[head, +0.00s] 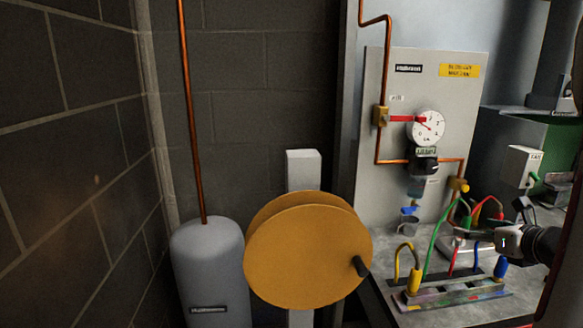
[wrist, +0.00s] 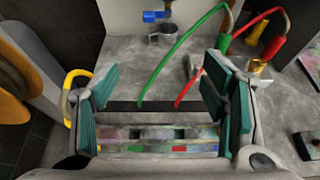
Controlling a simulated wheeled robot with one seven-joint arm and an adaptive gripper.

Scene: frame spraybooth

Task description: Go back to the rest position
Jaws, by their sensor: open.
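My gripper (head: 492,240) is at the right of the head view, above the grey bench. In the wrist view my gripper (wrist: 160,100) has its two green-padded fingers wide apart with nothing held between them. Beyond and below the fingers is a paint-stained rack (wrist: 160,133), which also shows in the head view (head: 455,300). A green hose (wrist: 185,52) and a red hose (wrist: 205,68) come down to a dark strip behind the rack. A yellow hose (wrist: 72,88) stands by the left finger. A blue-ended hose (head: 500,268) stands at the rack's right end.
A gauge panel (head: 455,100) with a red-handled valve (head: 405,118) stands behind the bench (head: 395,285). A small metal cup (head: 408,226) sits below it. A large orange reel (head: 300,255) and a grey tank (head: 212,265) stand left of the bench.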

